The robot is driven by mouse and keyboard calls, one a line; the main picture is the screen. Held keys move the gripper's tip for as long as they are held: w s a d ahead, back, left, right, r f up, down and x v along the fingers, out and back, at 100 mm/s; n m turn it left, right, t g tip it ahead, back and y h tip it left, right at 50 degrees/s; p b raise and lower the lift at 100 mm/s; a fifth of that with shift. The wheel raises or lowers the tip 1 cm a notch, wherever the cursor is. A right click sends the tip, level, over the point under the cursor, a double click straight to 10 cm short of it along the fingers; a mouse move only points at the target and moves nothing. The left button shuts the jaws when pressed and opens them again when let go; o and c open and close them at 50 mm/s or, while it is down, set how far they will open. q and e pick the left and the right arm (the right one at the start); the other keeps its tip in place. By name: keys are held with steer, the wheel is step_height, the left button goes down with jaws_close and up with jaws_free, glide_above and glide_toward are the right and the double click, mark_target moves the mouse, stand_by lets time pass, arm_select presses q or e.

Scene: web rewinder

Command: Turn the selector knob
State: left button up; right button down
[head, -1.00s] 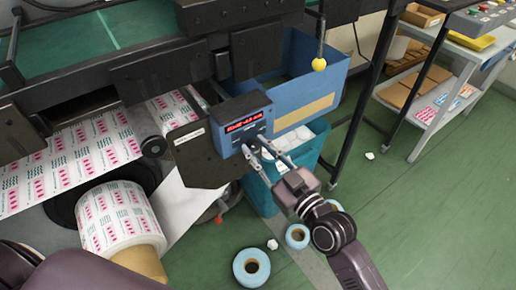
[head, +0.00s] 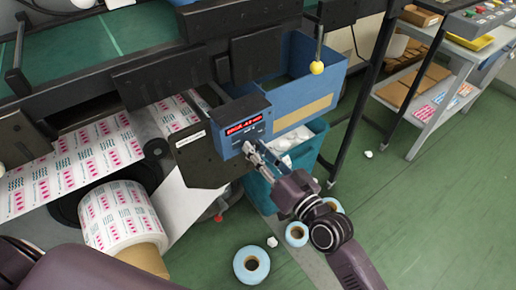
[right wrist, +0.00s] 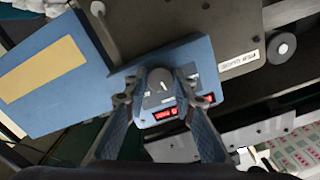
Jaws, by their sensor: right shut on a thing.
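The selector knob (right wrist: 157,88) is a round grey dial with a white mark, on the blue control box (right wrist: 196,62) in the right wrist view. In the head view the box (head: 243,112) has a red lit display (head: 243,128) on its front. My right gripper (right wrist: 160,86) has its two fingertips against opposite sides of the knob and is shut on it. In the head view my right gripper (head: 251,150) meets the lower front of the box and hides most of the knob. My left gripper is out of view.
A blue bin (head: 312,80) stands behind the box, and a teal bin (head: 312,148) is below it. A printed label roll (head: 112,215) sits at the left. Small blue-white rolls (head: 251,266) lie on the green floor. A shelf (head: 425,108) stands at the right.

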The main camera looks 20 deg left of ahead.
steer(key=shift+r+m, duration=0.1)
steer(key=shift+m, duration=0.5)
steer(key=c, duration=2.1)
jaws_free()
steer(key=o, duration=0.5)
steer(key=shift+w, duration=0.1)
steer(key=v, duration=1.2)
